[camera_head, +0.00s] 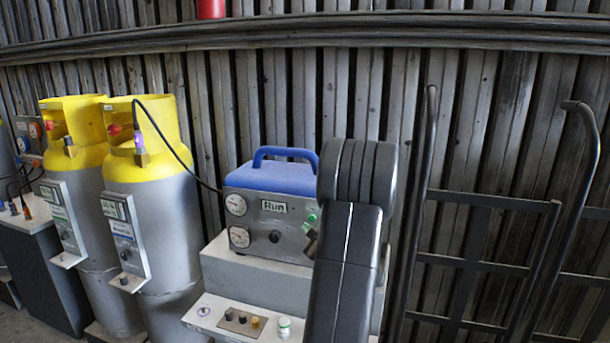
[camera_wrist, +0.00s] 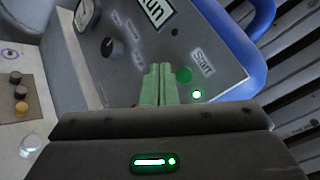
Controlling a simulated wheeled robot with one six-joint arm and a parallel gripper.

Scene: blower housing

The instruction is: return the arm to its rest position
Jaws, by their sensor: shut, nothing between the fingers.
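My arm (camera_head: 345,245) rises in front of the machine in the head view and bends over at the top. My gripper (camera_wrist: 157,70) shows in the wrist view with its two greenish fingers together and nothing between them. The fingers point at the front panel of the grey machine (camera_wrist: 150,65), close to a green button (camera_wrist: 184,75) and the "Start" label. I cannot tell whether they touch the panel. In the head view the arm hides most of the gripper. The machine (camera_head: 262,225) has a blue top, two gauges and a display reading "Run".
Two grey cylinders with yellow tops (camera_head: 150,220) stand to the left, one with a black hose (camera_head: 170,145) leading to the machine. A lower panel with knobs (camera_head: 235,318) lies below the machine. Hand-truck frames (camera_head: 485,200) lean at the right against the ribbed wall.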

